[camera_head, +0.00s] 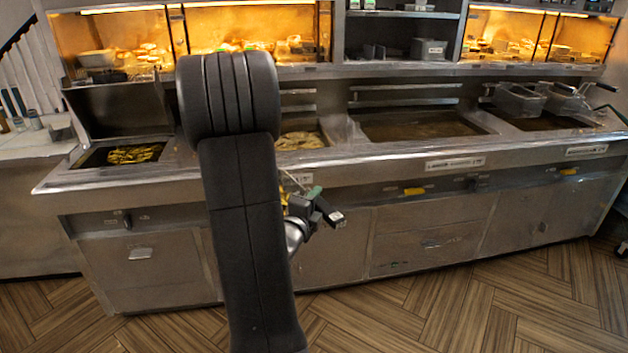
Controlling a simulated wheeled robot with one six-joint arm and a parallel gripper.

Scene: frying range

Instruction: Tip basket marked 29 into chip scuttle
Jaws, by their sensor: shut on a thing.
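My gripper (326,212) is in front of the range, just right of my dark arm, below the counter's front edge. It is shut on what looks like a basket with a green part on its handle (313,192). A little wire and yellow shows beside my arm; the rest is hidden behind it. No number 29 is legible. A well with pale chips (300,140) lies in the counter behind my arm, partly hidden. Another well with yellow chips (135,154) is at the left. I cannot tell for sure which is the chip scuttle.
Two wire baskets (520,98) hang over the right fryer well. A wide well of dark oil (420,125) lies right of centre. Lit food cabinets (110,50) stand above the counter. The wooden floor (480,300) in front is clear.

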